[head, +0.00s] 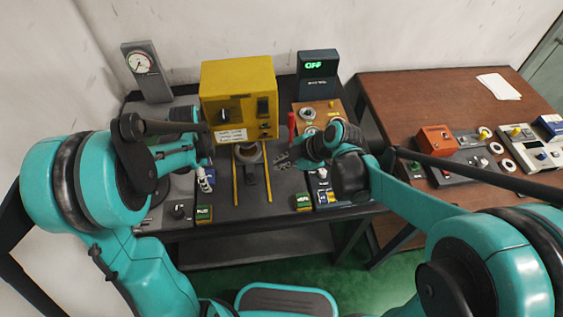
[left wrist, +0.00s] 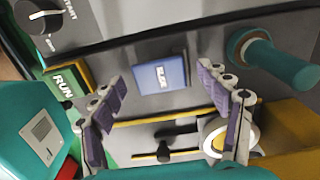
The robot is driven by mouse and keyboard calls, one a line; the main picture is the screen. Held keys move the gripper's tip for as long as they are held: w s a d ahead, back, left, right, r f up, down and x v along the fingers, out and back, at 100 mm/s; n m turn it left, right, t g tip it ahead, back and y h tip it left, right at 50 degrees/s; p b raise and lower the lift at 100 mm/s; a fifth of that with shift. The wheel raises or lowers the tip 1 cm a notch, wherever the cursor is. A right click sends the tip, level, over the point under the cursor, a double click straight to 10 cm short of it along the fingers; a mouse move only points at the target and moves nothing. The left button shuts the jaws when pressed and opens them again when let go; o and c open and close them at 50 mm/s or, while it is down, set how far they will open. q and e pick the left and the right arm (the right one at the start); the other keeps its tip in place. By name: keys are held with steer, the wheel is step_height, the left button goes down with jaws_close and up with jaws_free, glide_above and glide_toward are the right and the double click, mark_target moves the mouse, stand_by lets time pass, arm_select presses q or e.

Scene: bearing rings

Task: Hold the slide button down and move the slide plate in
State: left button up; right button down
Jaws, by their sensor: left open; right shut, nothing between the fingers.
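The blue slide button (left wrist: 162,75) lies on a grey panel in the left wrist view, between the spread fingers of my open left gripper (left wrist: 165,105), which appear apart from it. In the head view, my left gripper (head: 204,166) is over the left panel, beside the yellow press. The dark slide plate (head: 254,188) lies between two yellow rails in front of the press, with a ring (head: 249,153) at its far end. The ring also shows in the left wrist view (left wrist: 214,134), partly hidden by a finger. My right gripper (head: 287,159) is shut and empty, right of the rails.
The yellow press (head: 238,90) stands behind the rails. Green buttons (head: 204,214) and (head: 303,202) sit on both front sides. A red lever (head: 292,128), a gauge (head: 142,65) and a display reading OFF (head: 317,66) stand nearby. A brown table (head: 430,95) is at right.

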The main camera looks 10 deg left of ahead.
arm_select(q)
step_height(320, 180, up, 12)
stand_by(0.5)
step_height(320, 180, up, 6)
steer(key=p, duration=0.5)
stand_by(0.3)
